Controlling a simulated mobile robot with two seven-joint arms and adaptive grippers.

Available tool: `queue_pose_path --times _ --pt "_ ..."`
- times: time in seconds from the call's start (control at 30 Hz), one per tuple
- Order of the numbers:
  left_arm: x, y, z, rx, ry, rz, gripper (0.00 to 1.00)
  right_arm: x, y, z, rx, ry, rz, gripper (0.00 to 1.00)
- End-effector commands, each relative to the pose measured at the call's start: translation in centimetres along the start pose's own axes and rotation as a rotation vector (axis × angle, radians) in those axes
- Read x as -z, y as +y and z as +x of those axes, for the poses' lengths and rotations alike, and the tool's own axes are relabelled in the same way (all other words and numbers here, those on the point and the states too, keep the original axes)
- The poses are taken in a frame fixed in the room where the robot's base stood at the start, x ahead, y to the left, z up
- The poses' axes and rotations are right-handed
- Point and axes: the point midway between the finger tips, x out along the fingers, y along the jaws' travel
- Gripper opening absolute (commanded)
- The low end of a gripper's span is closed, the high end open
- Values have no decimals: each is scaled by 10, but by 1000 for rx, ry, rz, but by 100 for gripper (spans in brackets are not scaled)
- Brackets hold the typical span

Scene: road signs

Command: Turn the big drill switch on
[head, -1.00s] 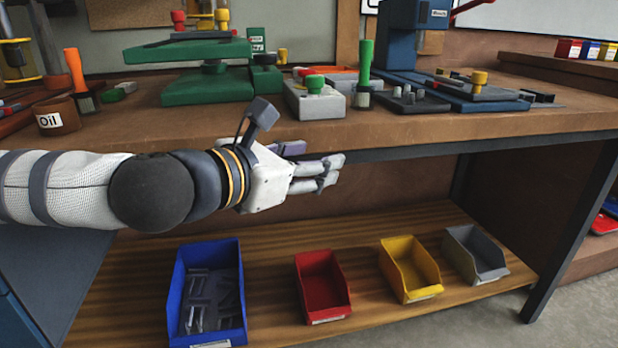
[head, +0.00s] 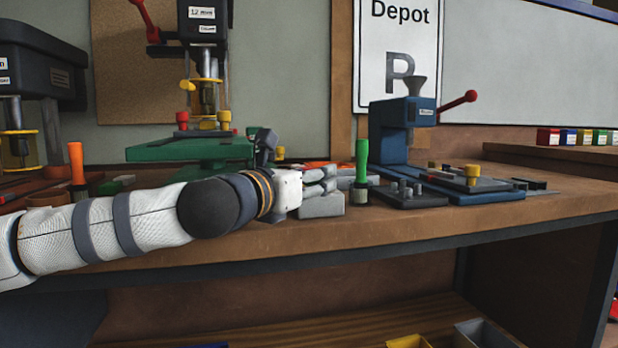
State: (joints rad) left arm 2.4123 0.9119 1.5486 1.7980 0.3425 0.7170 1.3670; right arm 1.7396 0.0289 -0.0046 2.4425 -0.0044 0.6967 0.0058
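A tall drill press (head: 206,22) with a dark head, a red lever and white labels stands at the back left on a green base (head: 192,150). A second, black drill press (head: 35,65) stands at the far left. My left gripper (head: 328,181) is over the bench's front part, pointing right, in front of and partly over a light grey box (head: 322,206). The green button on that box is hidden behind the gripper. The fingers lie close together in this view, and I cannot tell whether they are open. I cannot identify the drill switch for sure. My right gripper is out of view.
A green-handled brush (head: 361,160) stands right of my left gripper. A blue press (head: 390,135) with a red lever is further right. An orange-handled brush (head: 77,165) stands at the left. The wooden bench's front edge (head: 420,225) is clear at right.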

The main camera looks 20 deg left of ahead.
Motion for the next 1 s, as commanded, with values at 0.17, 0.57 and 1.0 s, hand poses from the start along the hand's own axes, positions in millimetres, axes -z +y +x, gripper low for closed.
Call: queue_pose_path --times 0.17,0.57,1.0 --pt "0 0 0 0 0 1 38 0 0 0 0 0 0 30" --pt "0 -1 0 -8 0 2 0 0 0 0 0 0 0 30" --pt "0 -7 0 -254 -2 4 0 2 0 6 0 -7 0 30"
